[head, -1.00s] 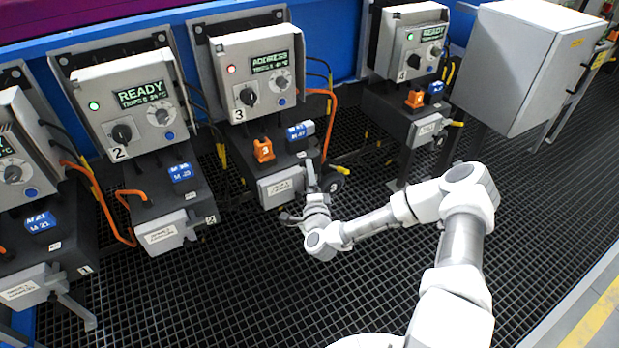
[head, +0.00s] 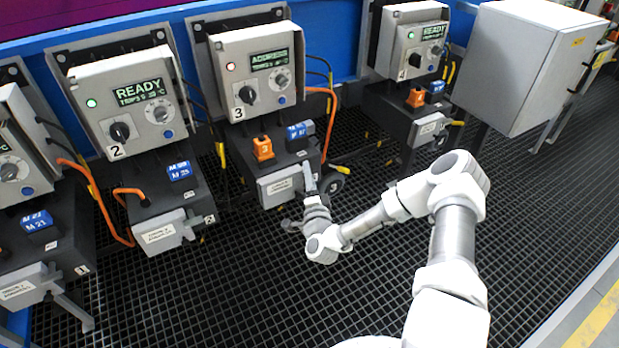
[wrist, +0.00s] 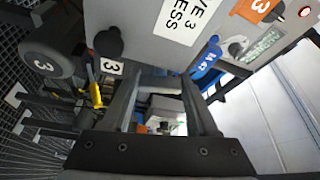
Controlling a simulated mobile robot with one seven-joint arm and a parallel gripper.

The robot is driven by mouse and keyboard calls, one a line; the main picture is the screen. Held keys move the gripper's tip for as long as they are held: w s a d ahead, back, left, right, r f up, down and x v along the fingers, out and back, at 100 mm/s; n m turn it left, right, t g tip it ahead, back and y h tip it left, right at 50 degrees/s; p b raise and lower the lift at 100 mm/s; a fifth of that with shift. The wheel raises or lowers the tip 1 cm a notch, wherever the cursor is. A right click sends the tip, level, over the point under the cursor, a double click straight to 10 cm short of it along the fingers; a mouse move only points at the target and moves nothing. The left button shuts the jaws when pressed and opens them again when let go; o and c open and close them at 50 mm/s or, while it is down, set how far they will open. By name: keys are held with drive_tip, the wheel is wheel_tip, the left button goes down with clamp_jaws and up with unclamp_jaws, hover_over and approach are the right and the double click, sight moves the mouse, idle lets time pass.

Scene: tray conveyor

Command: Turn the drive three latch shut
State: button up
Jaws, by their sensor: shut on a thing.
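Drive three (head: 252,72) is the middle unit, with a red light and a display reading ADDRESS. Its grey lower box (head: 279,187) carries a white label. My gripper (head: 311,180) is at the right end of this box and hides most of the latch in the head view. In the wrist view my gripper (wrist: 173,62) has its two dark fingers on either side of a light grey bar, which looks like the latch handle (wrist: 160,84). A black knob (wrist: 108,42) and a "3" tag (wrist: 108,67) lie left of the fingers. The latch angle is unclear.
A round grey wheel marked 3 (wrist: 45,62) is left of the fingers in the wrist view. A blue plug (wrist: 205,68) is close right of them. Drive two (head: 125,110) and drive four (head: 413,50) flank the unit. Open black grating (head: 240,290) lies in front.

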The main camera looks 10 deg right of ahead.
drive_tip(key=o, duration=1.4)
drive_tip(key=shift+s, duration=0.15)
drive_tip(key=s+p, duration=0.1)
drive_tip(key=s, duration=0.4)
drive_tip(key=s+f+p, duration=0.1)
drive_tip(key=s, duration=0.5)
drive_tip(key=s+a+p, duration=0.1)
drive_tip(key=s, duration=0.5)
drive_tip(key=shift+f, duration=0.35)
